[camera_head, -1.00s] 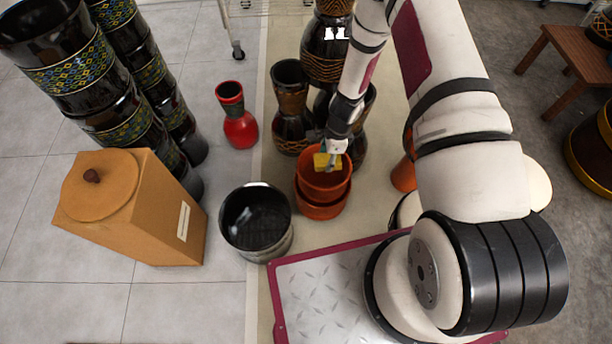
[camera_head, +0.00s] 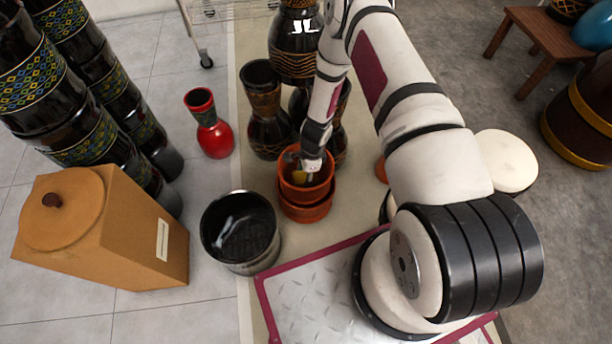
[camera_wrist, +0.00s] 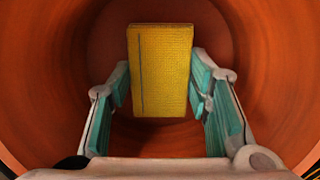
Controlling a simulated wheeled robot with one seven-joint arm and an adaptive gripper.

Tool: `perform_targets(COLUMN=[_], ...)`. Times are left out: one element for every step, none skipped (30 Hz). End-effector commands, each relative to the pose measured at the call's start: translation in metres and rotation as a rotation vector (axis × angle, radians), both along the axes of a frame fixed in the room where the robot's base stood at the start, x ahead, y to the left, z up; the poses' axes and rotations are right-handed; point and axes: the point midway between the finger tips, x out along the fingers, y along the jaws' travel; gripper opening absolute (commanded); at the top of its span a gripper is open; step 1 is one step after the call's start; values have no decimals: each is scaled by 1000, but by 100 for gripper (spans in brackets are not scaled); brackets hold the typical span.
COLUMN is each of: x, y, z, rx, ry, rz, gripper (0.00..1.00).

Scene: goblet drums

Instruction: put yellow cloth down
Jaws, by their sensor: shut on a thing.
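The yellow cloth (camera_wrist: 160,70) shows in the wrist view as a folded block with a woven surface, between the two fingers of my gripper (camera_wrist: 160,92). My gripper is shut on it. In the head view the cloth (camera_head: 300,177) is a small yellow patch at the tip of my gripper (camera_head: 308,166). Both are within the mouth of an orange clay pot (camera_head: 318,194); the pot's inner wall surrounds the cloth and fingers in the wrist view. I cannot tell whether the cloth touches the pot's bottom.
The pot sits on another orange pot (camera_head: 308,213). Dark goblet drums (camera_head: 268,125) stand close behind it. A metal plate (camera_head: 310,290) lies in front.

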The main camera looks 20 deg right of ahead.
Motion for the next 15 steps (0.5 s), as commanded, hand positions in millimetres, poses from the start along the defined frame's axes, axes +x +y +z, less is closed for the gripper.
perform_targets(x=[0,0,0,0,0,0,0,0,0,0,0,0,0,0,0], y=[0,0,0,0,0,0,0,0,0,0,0,0,0,0,0], z=[1,1,1,1,0,-1,-2,-3,-2,-2,-2,-2,-2,-2,-2], rx=[0,0,0,0,0,0,0,0,0,0,0,0,0,0,0], ry=[-1,0,0,0,0,0,0,0,0,0,0,0,0,0,0], rz=[0,0,0,0,0,0,0,0,0,0,0,0,0,0,0], gripper=[19,19,19,19,19,19,19,19,52,59,65,65,65,65,65])
